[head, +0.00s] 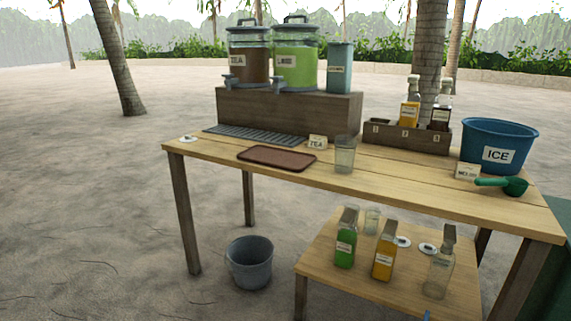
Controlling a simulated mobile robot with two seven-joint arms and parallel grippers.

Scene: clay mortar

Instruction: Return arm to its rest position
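Neither of my grippers shows in the head view, and no arm can be made out. A wooden table (400,183) stands in front of me. On it are a brown tray (277,157), an empty-looking clear glass (345,155) and a small TEA card (317,142). A green scoop (505,185) lies at the right front edge, beside a small card (467,171) and a blue ICE bucket (498,145).
A wooden riser (290,117) carries a TEA dispenser (249,55), a green dispenser (296,56) and a teal canister (339,68). A bottle rack (407,136) stands right. A low table (335,270) holds several bottles. A grey bucket (250,262) stands on sand.

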